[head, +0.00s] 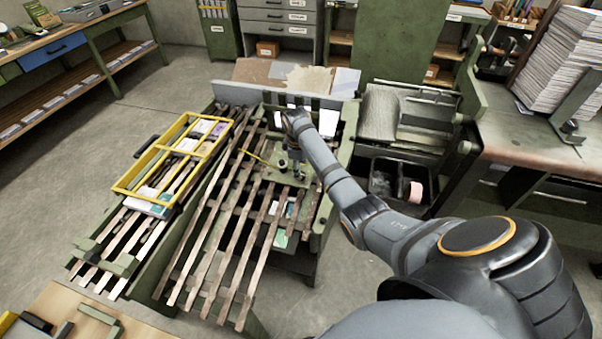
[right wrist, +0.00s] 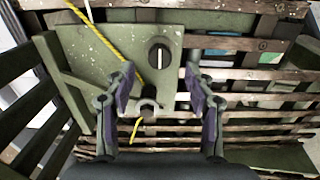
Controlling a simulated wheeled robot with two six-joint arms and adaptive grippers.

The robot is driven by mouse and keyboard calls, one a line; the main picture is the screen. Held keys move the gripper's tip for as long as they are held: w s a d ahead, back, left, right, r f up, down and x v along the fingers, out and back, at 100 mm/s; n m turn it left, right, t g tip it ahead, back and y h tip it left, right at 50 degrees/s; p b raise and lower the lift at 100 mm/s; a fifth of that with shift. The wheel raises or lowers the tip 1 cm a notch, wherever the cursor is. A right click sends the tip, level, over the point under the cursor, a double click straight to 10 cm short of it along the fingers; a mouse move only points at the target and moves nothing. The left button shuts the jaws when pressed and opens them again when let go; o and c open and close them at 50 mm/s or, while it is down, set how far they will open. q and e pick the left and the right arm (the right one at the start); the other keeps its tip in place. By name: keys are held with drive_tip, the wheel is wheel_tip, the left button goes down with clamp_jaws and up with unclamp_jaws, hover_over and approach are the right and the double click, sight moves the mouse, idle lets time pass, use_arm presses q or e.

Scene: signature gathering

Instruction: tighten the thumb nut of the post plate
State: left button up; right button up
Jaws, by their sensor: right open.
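The green post plate (right wrist: 105,50) lies on the slatted wooden rack, and it also shows in the head view (head: 271,180). A dark round knob with a pale bar across it (right wrist: 159,57), seemingly the thumb nut, stands at the plate's right side. A small grey post (right wrist: 148,106) stands at the near edge. My right gripper (right wrist: 160,82) is open, its purple-padded fingers on either side of the space near the knob and post, holding nothing. In the head view the right gripper (head: 293,156) is over the plate, partly hidden by my wrist. My left gripper is not in view.
A yellow cord (right wrist: 110,45) runs across the plate, with a loose end below the post. Wooden slats (head: 215,235) surround the plate. A yellow-framed tray (head: 122,187) lies at left. A paper stack (head: 560,60) stands on the bench at right.

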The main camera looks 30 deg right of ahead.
drive_tip(key=f, duration=0.4)
drive_tip(key=shift+w+d+f, duration=0.15)
drive_tip(key=shift+w+d, duration=0.1)
clamp_jaws()
drive_tip(key=shift+r+m+p, duration=0.25)
drive_tip(key=shift+m+p, duration=1)
drive_tip(key=shift+m, duration=0.15)
drive_tip(key=m+p, duration=0.2)
drive_tip(key=m, duration=0.2)
drive_tip(key=shift+m+p, duration=0.3)
drive_tip(key=shift+p, duration=0.1)
drive_tip(key=m+p, duration=0.2)
drive_tip(key=m, duration=0.3)
drive_tip(key=shift+f, duration=0.1)
drive_tip(key=m, duration=0.5)
drive_tip(key=shift+p, duration=0.4)
drive_tip(key=shift+m, duration=0.5)
